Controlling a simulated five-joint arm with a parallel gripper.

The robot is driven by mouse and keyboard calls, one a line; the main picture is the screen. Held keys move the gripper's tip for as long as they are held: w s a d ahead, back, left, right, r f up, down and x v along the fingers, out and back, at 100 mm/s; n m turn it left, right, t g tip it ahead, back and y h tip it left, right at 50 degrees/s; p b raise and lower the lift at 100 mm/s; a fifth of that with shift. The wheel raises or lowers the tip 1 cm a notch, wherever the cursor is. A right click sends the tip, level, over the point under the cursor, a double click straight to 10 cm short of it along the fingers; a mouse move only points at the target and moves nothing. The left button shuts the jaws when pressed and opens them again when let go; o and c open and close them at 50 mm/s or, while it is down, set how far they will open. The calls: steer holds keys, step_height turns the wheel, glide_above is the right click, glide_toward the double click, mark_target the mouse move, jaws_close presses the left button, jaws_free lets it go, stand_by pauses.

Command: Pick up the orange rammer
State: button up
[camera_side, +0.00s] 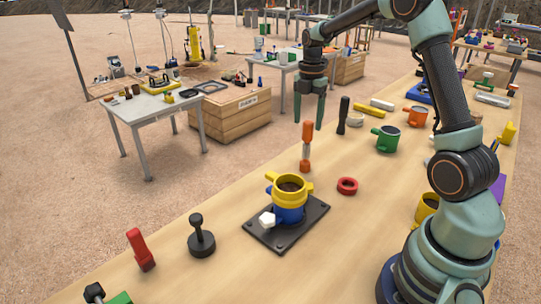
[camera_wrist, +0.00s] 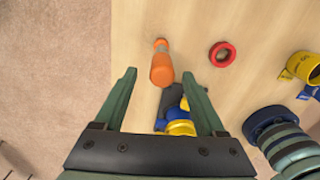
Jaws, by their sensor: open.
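In the wrist view the orange rammer (camera_wrist: 161,66) is seen from above, just beyond and between the fingertips. My gripper (camera_side: 309,110) is open and empty, fingers pointing down, above the rammer in the side view. In the wrist view my gripper (camera_wrist: 160,78) has its two green fingers spread wide. Nothing is between the jaws that I can see touching them.
A yellow and blue mould (camera_side: 289,196) stands on a dark plate (camera_side: 315,213) near the rammer. A red ring (camera_side: 347,186) lies to its right. A black rammer (camera_side: 343,115) stands behind. A dark tamper (camera_side: 201,238) and a red tool (camera_side: 140,249) are front left.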

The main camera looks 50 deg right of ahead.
mark_target(308, 134)
steer(key=shift+s+d+f, duration=0.1)
steer(key=shift+s+f, duration=0.05)
steer(key=shift+f, duration=2.6)
steer(key=shift+r, duration=0.1)
jaws_close()
